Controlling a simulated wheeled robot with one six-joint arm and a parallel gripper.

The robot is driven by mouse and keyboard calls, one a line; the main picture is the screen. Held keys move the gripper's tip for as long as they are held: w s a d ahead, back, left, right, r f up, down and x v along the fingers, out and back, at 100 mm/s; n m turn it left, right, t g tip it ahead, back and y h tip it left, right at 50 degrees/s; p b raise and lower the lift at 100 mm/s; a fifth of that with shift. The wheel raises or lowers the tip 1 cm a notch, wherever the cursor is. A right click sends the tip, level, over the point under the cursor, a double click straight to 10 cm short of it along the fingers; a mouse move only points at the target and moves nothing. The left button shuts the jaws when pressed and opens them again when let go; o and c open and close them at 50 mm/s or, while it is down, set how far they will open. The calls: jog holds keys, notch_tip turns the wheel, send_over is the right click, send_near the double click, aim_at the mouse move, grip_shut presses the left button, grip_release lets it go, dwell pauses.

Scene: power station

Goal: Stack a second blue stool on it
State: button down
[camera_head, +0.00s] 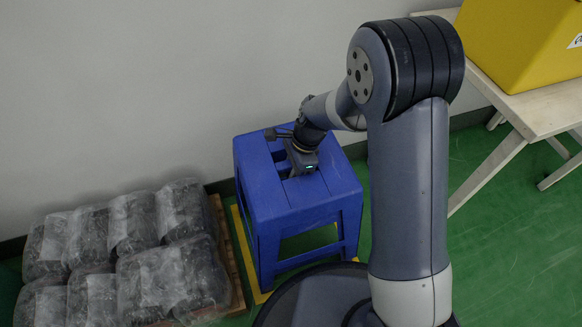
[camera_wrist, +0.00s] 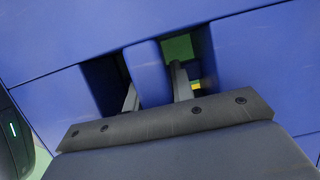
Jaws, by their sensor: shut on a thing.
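A blue stool (camera_head: 265,195) stands upright by the wall, in front of my arm in the head view. My gripper (camera_head: 292,168) points down at the middle of its seat. In the wrist view, the seat (camera_wrist: 260,60) fills most of the picture. The two fingers of my gripper (camera_wrist: 155,88) reach into two openings in the seat and are shut on the blue bar between them. Only one stool can be told apart; whether another is nested under it I cannot tell.
Plastic-wrapped dark bundles (camera_head: 125,250) lie on a wooden pallet left of the stool. A light table (camera_head: 535,108) with a yellow box (camera_head: 525,45) stands at the right. A yellow floor line (camera_head: 243,250) runs beside the stool. Green floor (camera_head: 510,240) is free at the right.

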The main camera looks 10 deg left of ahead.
jog(key=shift+f, duration=0.1)
dwell(0.3)
jog(key=c, duration=1.1)
grip_release()
jog(key=shift+s+f, duration=0.1)
jog(key=p+v, duration=0.4)
jog(key=v, duration=0.7)
jog(key=b+x, duration=0.4)
jog(key=x, duration=0.7)
jog(key=shift+f+b, duration=0.3)
notch_tip(320, 180, up, 2)
jog(key=shift+r+p, duration=0.1)
jog(key=shift+p, duration=0.65)
jog(key=shift+r, duration=0.45)
